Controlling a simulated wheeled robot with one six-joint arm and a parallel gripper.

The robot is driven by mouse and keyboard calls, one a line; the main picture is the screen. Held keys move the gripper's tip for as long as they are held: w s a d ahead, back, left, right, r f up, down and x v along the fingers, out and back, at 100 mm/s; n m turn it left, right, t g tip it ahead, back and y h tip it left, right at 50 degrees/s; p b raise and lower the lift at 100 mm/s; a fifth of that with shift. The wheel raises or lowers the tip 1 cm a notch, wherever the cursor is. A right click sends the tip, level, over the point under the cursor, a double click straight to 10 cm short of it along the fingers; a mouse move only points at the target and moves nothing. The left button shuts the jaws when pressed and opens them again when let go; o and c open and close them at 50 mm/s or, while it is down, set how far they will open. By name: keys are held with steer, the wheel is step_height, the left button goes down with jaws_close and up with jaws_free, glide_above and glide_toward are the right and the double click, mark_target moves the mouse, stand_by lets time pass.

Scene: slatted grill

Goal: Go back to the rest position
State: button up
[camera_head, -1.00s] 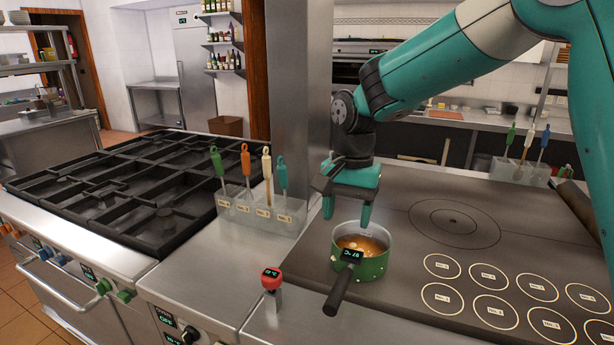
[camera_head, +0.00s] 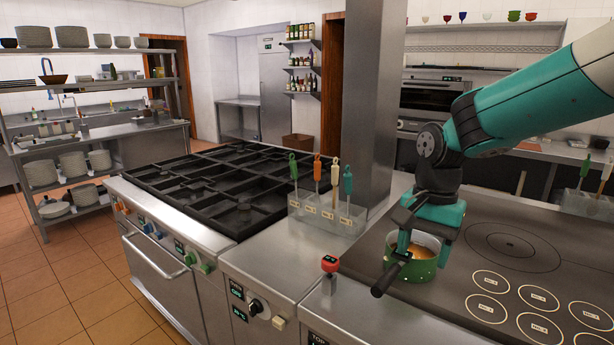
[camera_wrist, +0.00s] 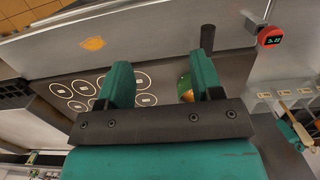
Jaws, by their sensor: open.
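My gripper (camera_head: 424,246) is open and points down over the green pot (camera_head: 425,270), in the right half of the head view. One finger overlaps the pot near its handle side and the other its right rim, so contact cannot be told. The pot stands on the dark hotplate and holds brownish-orange contents. Its black handle (camera_head: 388,280) points to the front left. In the wrist view my gripper (camera_wrist: 162,72) has its two teal fingers wide apart with nothing held between them. The pot (camera_wrist: 184,88) shows there partly hidden by the right finger.
A holder (camera_head: 326,216) with several coloured-handled utensils stands left of the pot. A red thermometer display (camera_head: 330,264) sits at the counter front. A black-grated stove (camera_head: 245,185) lies left, a steel pillar (camera_head: 368,110) behind. Numbered circles (camera_head: 487,308) mark the hotplate's front right.

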steer(key=s+a+r+n+y, duration=0.1)
steer(key=s+a+n, duration=0.1)
steer(key=s+n, duration=0.5)
steer(key=s+a+r+n+t+y+b, duration=0.1)
steer(key=s+n, duration=0.6)
steer(key=s, duration=1)
steer(key=shift+s+a+r+n+y, duration=0.2)
steer(key=shift+s+a+n+y, duration=0.15)
steer(key=shift+a+y, duration=0.5)
